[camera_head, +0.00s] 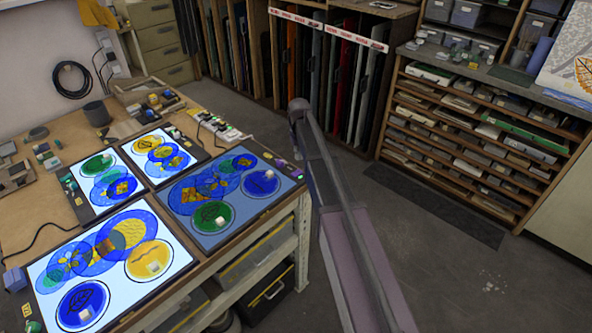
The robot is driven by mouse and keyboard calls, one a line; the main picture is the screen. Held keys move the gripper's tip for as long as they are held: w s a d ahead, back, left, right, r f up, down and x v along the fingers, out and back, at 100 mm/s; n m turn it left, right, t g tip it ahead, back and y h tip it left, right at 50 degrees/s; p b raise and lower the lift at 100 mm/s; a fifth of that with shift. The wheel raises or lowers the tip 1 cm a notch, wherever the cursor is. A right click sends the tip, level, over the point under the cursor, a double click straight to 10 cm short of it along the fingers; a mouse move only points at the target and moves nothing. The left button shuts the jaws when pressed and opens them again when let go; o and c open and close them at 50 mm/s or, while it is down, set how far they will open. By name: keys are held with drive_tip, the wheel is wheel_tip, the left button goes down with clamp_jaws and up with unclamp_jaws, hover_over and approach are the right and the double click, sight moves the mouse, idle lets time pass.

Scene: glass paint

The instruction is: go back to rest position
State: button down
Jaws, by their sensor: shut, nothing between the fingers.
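Part of my own arm rises from the bottom edge, right of the workbench, as a long grey and mauve shape. Its far end is in front of the dark floor and the rack. I cannot make out my gripper or its fingers in this view. The workbench (200,109) stands at the left and carries several lit glass panels with blue, green and yellow discs. The front panel (187,256) is bright. The panel nearest my arm (218,238) is dimmer.
A rack of upright glass sheets (306,60) stands behind, with a red and white tape (328,29) across it. A shelf unit (470,140) stands at the right. A dark mat (432,205) lies before it.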

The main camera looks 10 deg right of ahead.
drive_tip(key=shift+r+p, duration=0.3)
drive_tip(key=shift+r, duration=0.15)
drive_tip(key=s+m, duration=0.1)
drive_tip(key=s, duration=2.8)
drive_tip(key=shift+a, duration=0.1)
idle(0.6)
